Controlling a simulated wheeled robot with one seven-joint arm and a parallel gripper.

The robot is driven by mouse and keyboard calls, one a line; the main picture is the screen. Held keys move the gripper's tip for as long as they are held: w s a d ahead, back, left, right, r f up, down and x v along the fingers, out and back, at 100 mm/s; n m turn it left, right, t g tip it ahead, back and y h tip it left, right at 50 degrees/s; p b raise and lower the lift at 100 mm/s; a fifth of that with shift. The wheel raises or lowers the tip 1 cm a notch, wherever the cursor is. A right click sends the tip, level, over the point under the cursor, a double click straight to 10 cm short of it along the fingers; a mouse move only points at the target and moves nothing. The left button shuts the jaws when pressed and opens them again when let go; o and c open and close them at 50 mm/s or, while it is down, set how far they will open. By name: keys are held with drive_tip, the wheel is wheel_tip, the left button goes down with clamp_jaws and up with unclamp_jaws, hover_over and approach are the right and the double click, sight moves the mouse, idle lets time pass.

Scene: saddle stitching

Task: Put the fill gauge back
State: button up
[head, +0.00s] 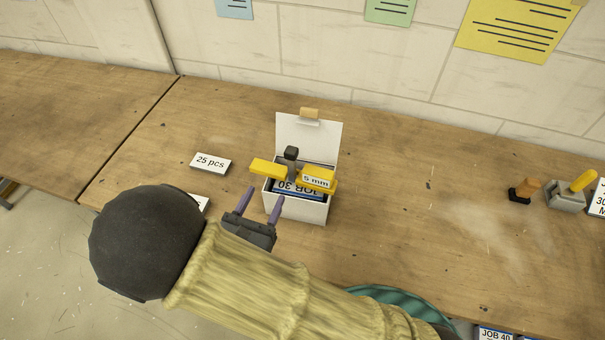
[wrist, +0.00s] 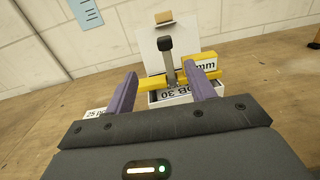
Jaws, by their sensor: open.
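The fill gauge appears to be the yellow bar (head: 267,168) with a "5 mm" block at its right end and a dark-knobbed upright post. It lies across the open top of a white box (head: 300,208) holding "JOB 30" contents. In the wrist view, the gauge (wrist: 154,85) spans the box, with its dark knob (wrist: 166,45) between my fingers. My gripper (head: 265,193) is open and empty, its two purple fingers pointing toward the gauge from the near left. In the wrist view, the right fingertip overlaps the yellow block; contact cannot be told.
The box's lid (head: 308,135) stands up behind it. A "25 pcs" card (head: 210,162) lies to the left, with another partly hidden card nearer. A small dark-and-orange item (head: 525,190) and a grey block with a yellow handle (head: 567,197) stand far right. Bench between is clear.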

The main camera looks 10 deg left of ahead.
drive_tip(key=shift+w, duration=0.1)
drive_tip(key=p, duration=0.5)
approach(294, 147)
drive_tip(key=w, duration=0.5)
drive_tip(key=shift+w+a+f, duration=0.2)
drive_tip(key=shift+f, duration=0.15)
drive_tip(key=shift+w+f, duration=0.1)
drive_tip(key=shift+w, duration=0.1)
drive_tip(key=shift+w+d, duration=0.15)
drive_tip(key=shift+w, duration=0.15)
drive_tip(key=w+p, duration=0.1)
drive_tip(key=w, duration=0.1)
drive_tip(key=w+d+p, duration=0.1)
drive_tip(key=w+p, duration=0.1)
drive_tip(key=shift+w+d+f, duration=0.1)
drive_tip(key=shift+w, duration=0.25)
drive_tip(key=shift+s, duration=0.1)
